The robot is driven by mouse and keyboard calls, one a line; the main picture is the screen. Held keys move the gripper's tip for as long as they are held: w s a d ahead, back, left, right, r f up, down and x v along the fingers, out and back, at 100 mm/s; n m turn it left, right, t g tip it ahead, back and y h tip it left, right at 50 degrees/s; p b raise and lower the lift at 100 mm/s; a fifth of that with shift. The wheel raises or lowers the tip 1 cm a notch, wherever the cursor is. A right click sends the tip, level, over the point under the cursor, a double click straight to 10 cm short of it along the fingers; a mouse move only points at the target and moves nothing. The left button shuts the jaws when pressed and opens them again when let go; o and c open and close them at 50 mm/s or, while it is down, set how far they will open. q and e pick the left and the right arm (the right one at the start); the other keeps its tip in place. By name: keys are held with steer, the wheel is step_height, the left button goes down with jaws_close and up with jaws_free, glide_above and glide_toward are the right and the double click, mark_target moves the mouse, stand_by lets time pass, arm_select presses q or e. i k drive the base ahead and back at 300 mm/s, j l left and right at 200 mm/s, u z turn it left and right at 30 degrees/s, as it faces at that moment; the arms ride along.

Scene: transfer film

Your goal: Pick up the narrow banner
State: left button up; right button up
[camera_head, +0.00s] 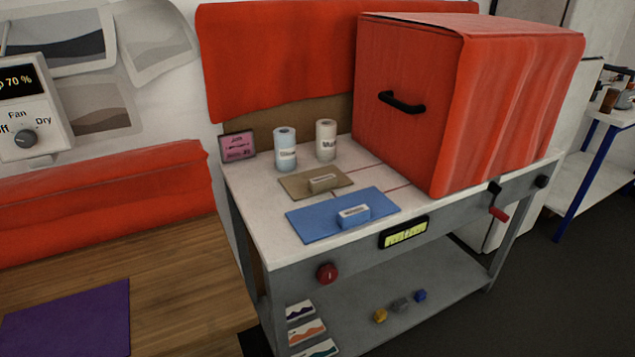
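Two flat sheets lie on the white-topped workbench: a tan one (296,186) and a larger blue one (310,223) in front of it. A small tan block (324,180) sits on the tan sheet and a small blue block (354,215) on the blue sheet; their labels are too small to read. A purple sheet (70,322) lies on the wooden table at the lower left. I cannot tell for sure which of these is the narrow banner; the tan sheet is the smallest. Neither of my grippers is in view.
A light blue roll (285,150) and a cream roll (326,140) stand upright behind the sheets. A big red box (420,100) with a black handle takes the bench's right side. The wooden table (175,280) is mostly bare. A pink sign (238,147) stands at the bench's back left.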

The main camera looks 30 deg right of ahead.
mark_target(304, 185)
steer(key=l+u, duration=0.2)
steer(key=l, duration=0.15)
steer(key=k+l+u, duration=0.2)
steer(key=l, duration=0.2)
steer(key=l+u, duration=0.25)
steer(key=k+l+u, duration=0.2)
steer(key=l, duration=0.2)
steer(key=k+l+u, duration=0.2)
steer(key=i+l, duration=0.05)
steer(key=l, duration=0.05)
